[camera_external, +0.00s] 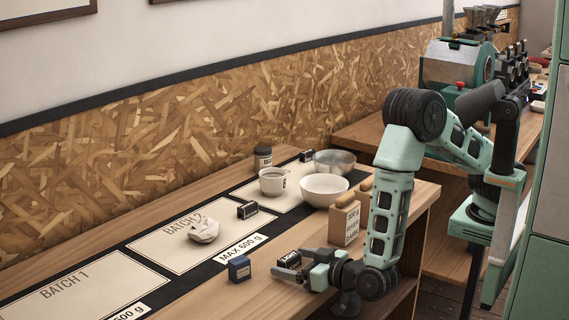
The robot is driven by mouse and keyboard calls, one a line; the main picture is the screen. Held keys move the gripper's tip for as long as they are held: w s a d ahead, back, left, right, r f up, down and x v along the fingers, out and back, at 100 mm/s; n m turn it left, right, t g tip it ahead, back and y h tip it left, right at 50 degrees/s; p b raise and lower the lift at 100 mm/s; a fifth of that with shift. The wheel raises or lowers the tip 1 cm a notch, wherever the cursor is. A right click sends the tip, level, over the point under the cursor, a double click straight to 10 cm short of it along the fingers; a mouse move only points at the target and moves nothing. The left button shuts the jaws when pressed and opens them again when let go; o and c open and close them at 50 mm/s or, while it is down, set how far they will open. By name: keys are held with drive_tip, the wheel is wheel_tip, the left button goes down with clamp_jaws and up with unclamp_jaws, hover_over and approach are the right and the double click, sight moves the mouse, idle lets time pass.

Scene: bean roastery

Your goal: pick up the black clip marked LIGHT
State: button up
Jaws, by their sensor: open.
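Several small dark clips or blocks are on the table. A black one with pale lettering (289,259) lies at my gripper (293,265), close to the front edge; its word is too small to read surely. My gripper is low over the wood and open, with its fingers around or beside this clip; I cannot tell whether they touch it. Another black clip (247,210) lies on the BATCH 2 mat (165,247), and a third (306,156) is at the back by the metal bowl. I cannot read LIGHT on either.
A dark blue block (239,268) stands left of my gripper. A paper bag of beans (344,222) stands close behind my gripper. A white bowl (323,190), a white cup (272,182), a metal bowl (335,162) and a crumpled cloth or paper (204,231) are farther back.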

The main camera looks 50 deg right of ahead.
drive_tip(key=shift+w, duration=0.25)
drive_tip(key=c, duration=1.1)
drive_tip(key=shift+o, duration=0.2)
